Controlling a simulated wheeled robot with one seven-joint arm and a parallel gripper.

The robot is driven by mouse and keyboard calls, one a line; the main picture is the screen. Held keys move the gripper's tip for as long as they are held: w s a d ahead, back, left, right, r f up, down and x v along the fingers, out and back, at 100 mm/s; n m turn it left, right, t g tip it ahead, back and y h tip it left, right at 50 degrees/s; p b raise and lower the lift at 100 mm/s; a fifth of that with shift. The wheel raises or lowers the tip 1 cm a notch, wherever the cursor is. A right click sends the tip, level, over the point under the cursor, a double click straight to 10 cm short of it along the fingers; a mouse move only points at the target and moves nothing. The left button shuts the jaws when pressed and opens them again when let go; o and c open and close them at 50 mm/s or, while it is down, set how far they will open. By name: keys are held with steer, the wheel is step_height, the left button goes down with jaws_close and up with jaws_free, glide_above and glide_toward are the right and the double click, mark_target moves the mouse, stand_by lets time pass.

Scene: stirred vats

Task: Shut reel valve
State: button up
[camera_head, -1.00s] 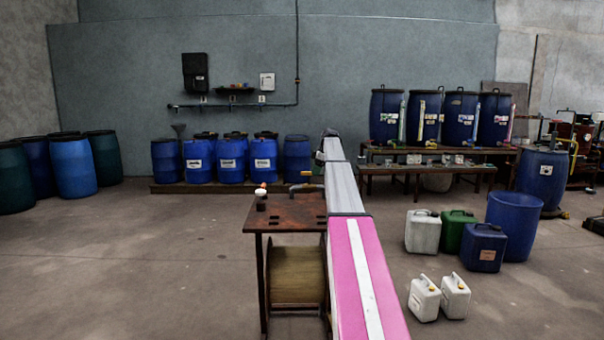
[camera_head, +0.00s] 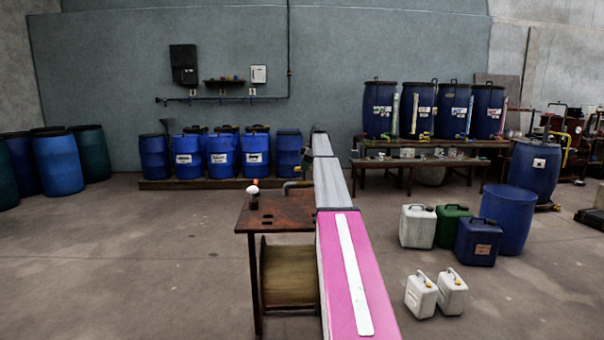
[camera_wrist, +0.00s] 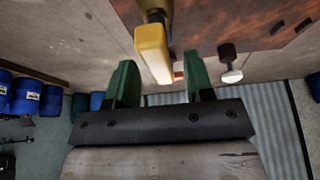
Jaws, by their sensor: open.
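In the wrist view a yellow lever (camera_wrist: 153,52) on a dark yellow-brown stem hangs from the top edge, its pale end toward the gap between my fingers. My gripper (camera_wrist: 161,72) is open, with one green finger on each side of the lever's line. I cannot tell whether the lever's end is inside the gap or in front of it. In the head view a brownish pipe or handle (camera_head: 293,185) shows at the right of the rusty table (camera_head: 270,212), partly behind my arm. A reel (camera_head: 288,272) sits under that table.
A white knob with a red part (camera_head: 254,190) stands on the table; a white knob (camera_wrist: 230,66) shows right of my fingers in the wrist view. Jerrycans (camera_head: 418,226) and a blue tub (camera_head: 508,218) stand to the right. Floor left of the table is clear.

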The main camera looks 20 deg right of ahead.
mark_target(303, 173)
steer(key=shift+x, duration=1.65)
jaws_close()
